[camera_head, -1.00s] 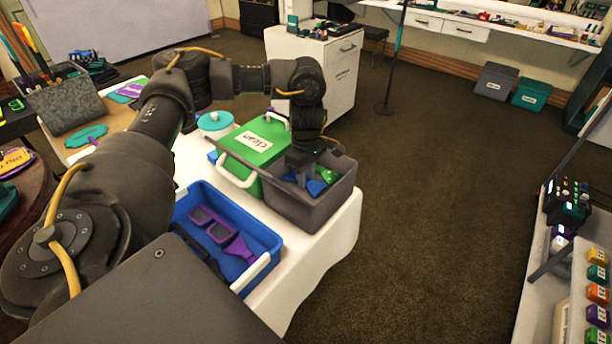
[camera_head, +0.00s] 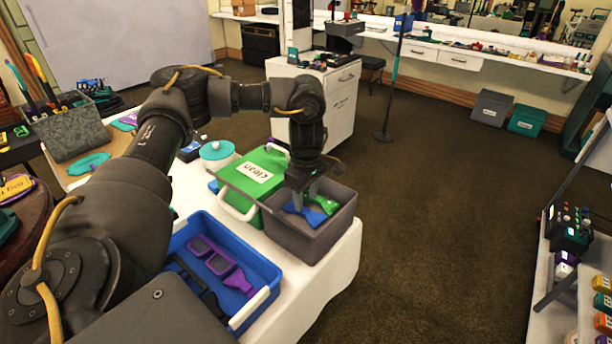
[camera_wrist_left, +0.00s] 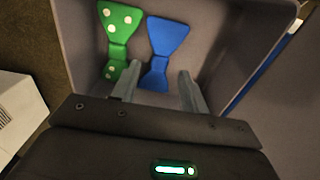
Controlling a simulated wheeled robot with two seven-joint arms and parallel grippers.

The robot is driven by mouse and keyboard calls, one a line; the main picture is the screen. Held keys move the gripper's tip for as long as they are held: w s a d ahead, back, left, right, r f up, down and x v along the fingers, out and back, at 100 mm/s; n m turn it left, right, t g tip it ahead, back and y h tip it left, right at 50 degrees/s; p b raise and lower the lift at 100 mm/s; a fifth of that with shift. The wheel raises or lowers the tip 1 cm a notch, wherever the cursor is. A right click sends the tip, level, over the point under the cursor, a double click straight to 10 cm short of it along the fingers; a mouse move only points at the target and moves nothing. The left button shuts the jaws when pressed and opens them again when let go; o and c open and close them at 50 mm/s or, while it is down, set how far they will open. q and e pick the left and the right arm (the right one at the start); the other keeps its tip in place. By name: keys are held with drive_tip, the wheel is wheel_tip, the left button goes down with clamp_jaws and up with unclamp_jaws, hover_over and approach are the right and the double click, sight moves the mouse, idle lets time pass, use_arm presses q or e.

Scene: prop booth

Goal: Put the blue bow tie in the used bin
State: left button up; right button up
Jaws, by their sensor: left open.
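The blue bow tie (camera_head: 309,215) lies in the grey open bin (camera_head: 313,240), beside a green bow tie (camera_head: 323,201) with pale dots. In the left wrist view the blue bow tie (camera_wrist_left: 168,38) lies just beyond my fingertips, right of the green one (camera_wrist_left: 119,38). My left gripper (camera_head: 304,196) points down into the bin. No label shows on the grey bin. My right gripper is out of view.
A green box labelled "clean" (camera_head: 254,171) stands directly left of the grey bin. A blue tray (camera_head: 262,272) with purple and dark items is in front of it on the white table (camera_head: 330,275). A teal-lidded pot (camera_head: 217,151) stands behind. Open floor lies to the right.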

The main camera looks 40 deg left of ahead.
sight(306, 211)
use_arm(q)
wheel_tip(306, 211, up, 8)
drive_tip(key=p, duration=0.1)
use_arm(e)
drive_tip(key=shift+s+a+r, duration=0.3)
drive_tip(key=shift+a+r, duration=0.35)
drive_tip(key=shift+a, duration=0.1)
